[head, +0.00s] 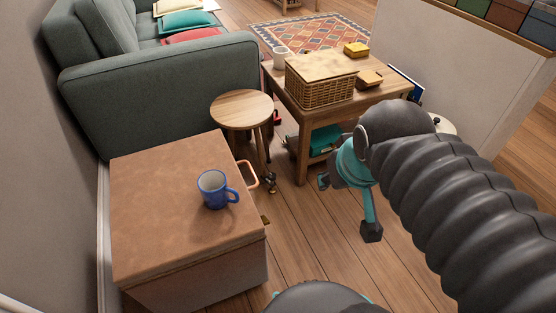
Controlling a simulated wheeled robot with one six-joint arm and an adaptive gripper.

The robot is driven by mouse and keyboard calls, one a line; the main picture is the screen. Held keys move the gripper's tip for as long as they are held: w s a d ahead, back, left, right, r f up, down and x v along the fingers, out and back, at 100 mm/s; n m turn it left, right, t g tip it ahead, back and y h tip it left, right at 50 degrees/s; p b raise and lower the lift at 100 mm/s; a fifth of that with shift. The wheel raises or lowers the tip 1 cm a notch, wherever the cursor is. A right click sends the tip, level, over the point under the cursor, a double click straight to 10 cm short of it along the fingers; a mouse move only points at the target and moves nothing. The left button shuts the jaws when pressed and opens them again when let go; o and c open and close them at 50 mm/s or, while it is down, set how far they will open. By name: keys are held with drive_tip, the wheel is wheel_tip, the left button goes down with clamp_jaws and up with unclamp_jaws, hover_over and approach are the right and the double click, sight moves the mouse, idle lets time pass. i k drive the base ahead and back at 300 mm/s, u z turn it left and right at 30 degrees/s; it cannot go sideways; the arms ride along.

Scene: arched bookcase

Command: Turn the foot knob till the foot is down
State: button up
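A small dark and brass fitting (270,182) shows low down at the foot of the round wooden stool (242,110). It is too small to tell whether it is the foot knob, or whether a foot is up or down. A brass-coloured piece (264,219) also shows at the right side of the brown-topped chest (165,235). My gripper (347,207) hangs over the floor to the right of both, apart from them. Its teal-and-dark fingers are spread, with nothing visible between them.
A blue mug (213,189) stands on the chest, near its copper handle (248,174). A wooden table (374,99) behind my gripper holds a wicker basket (318,88). A green sofa (160,85) stands at the back left. Bare floor (305,230) lies between chest and gripper.

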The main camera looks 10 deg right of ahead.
sight(272, 176)
drive_tip(key=z, duration=0.35)
drive_tip(key=k, duration=0.45)
drive_tip(key=z, duration=0.7)
drive_tip(key=i, duration=0.95)
drive_tip(key=u, duration=0.5)
